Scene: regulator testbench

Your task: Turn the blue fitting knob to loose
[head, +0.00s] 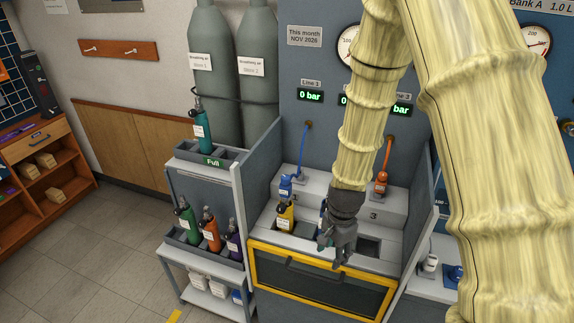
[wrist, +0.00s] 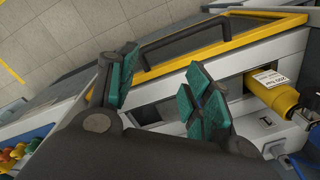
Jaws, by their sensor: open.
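The blue fitting (head: 286,187) hangs on a blue hose at the left station of the bench, just above and behind the yellow bottle (head: 285,215). The angle of its knob is too small to read. My gripper (head: 338,255) is over the front of the bench, to the right of and nearer than the blue fitting, and apart from it. In the wrist view my gripper (wrist: 165,80) has its green-padded fingers spread with nothing between them. The yellow bottle (wrist: 272,92) lies right of the fingers there. A dark blue item (head: 323,208) is partly hidden behind my gripper.
An orange fitting (head: 381,182) hangs at the right station. The yellow-framed front panel (head: 310,283) with a dark handle is below my gripper. A rack (head: 241,190) with several bottles stands left. A grey side wall (head: 415,220) bounds the bench at right.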

